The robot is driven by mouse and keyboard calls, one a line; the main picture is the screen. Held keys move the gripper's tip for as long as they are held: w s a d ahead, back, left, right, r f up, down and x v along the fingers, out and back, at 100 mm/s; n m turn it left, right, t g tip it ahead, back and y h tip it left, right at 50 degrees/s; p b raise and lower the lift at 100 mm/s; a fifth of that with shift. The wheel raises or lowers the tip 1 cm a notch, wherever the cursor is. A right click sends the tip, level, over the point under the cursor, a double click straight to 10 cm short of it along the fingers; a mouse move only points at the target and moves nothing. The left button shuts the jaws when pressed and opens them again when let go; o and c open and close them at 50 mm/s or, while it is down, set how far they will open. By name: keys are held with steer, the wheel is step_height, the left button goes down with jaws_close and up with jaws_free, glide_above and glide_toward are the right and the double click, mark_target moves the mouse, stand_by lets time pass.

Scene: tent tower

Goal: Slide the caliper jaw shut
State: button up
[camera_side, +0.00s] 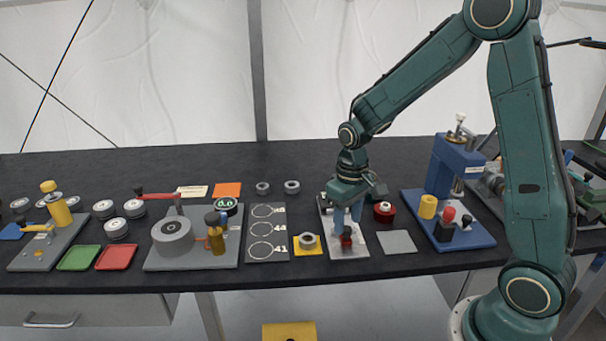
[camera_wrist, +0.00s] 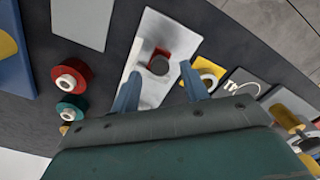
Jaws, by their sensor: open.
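The caliper appears to be the light metal plate (camera_side: 329,226) below my gripper; it also shows in the wrist view (camera_wrist: 177,30). A red block (camera_side: 347,240) sits at its front end, and in the wrist view a dark grey knob (camera_wrist: 159,65) shows against the red. I cannot tell the sliding jaw from the fixed parts. My gripper (camera_side: 347,220) points down over the plate, just behind the red block in the side view. In the wrist view its blue fingers (camera_wrist: 159,70) are apart, one on each side of the knob. No grip shows. The fingers hide part of the plate.
A red round part (camera_side: 383,211) and a grey square (camera_side: 397,242) lie right of the plate. A blue press (camera_side: 450,170) stands farther right. A yellow square pad (camera_side: 314,251) with a ring (camera_side: 307,240) and a dark marked board (camera_side: 268,248) are left.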

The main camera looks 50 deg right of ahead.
steer(key=shift+f, duration=0.85)
steer(key=c, duration=0.9)
steer(key=shift+w+d+r, duration=0.1)
steer(key=shift+w+d, duration=2.55)
steer(key=shift+d, duration=0.05)
steer(key=o, duration=0.9)
